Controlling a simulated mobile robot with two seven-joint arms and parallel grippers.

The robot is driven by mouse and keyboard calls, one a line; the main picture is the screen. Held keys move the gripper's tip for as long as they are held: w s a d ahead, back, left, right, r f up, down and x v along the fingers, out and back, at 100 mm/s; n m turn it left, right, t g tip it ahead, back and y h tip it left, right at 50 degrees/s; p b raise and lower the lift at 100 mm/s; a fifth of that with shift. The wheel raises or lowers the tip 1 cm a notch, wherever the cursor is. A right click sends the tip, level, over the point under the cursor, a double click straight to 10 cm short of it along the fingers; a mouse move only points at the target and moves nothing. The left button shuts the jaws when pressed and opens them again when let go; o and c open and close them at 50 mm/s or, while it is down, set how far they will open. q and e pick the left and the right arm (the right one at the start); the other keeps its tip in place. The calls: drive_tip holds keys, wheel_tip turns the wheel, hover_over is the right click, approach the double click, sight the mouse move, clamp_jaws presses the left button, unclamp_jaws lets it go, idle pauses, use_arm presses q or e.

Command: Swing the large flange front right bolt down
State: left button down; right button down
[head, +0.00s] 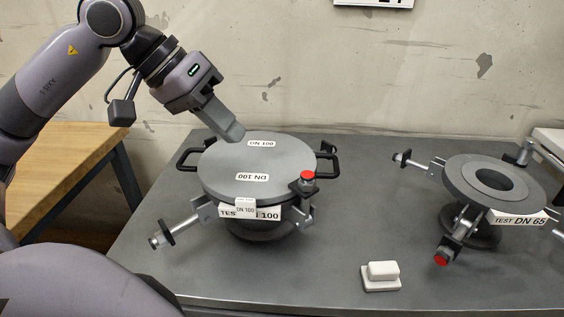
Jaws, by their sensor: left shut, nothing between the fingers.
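The large flange (240,222), labelled DN 100, stands on the grey table with a round grey lid (220,170) on top. Its front right bolt, with a red end (307,175), stands upright at the lid's front right edge. Its front left bolt (165,237) is swung outward to the front left. My left gripper (236,136) is shut and empty, its fingertips at or just above the lid's far left edge; I cannot tell whether they touch. It is apart from the red-ended bolt. My right gripper is out of view.
Black handles (328,160) stick out from the lid's sides. A smaller DN 65 flange (455,180) with outswung bolts stands at the right. A white block (382,271) lies near the front of the grey table (320,255). A wooden table (60,160) is at the left.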

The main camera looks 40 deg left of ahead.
sight(303, 196)
use_arm(q)
drive_tip(key=x, duration=0.7)
drive_tip(key=shift+w+d+f+p, duration=0.15)
drive_tip(key=shift+d+f+p, duration=0.1)
drive_tip(key=shift+p, duration=0.15)
drive_tip(key=shift+w+d+r+p, duration=0.15)
drive_tip(key=shift+d+p, duration=0.35)
drive_tip(key=shift+d, duration=0.5)
drive_tip(key=shift+w+d, duration=0.1)
drive_tip(key=shift+d, duration=0.8)
drive_tip(key=shift+p, duration=0.3)
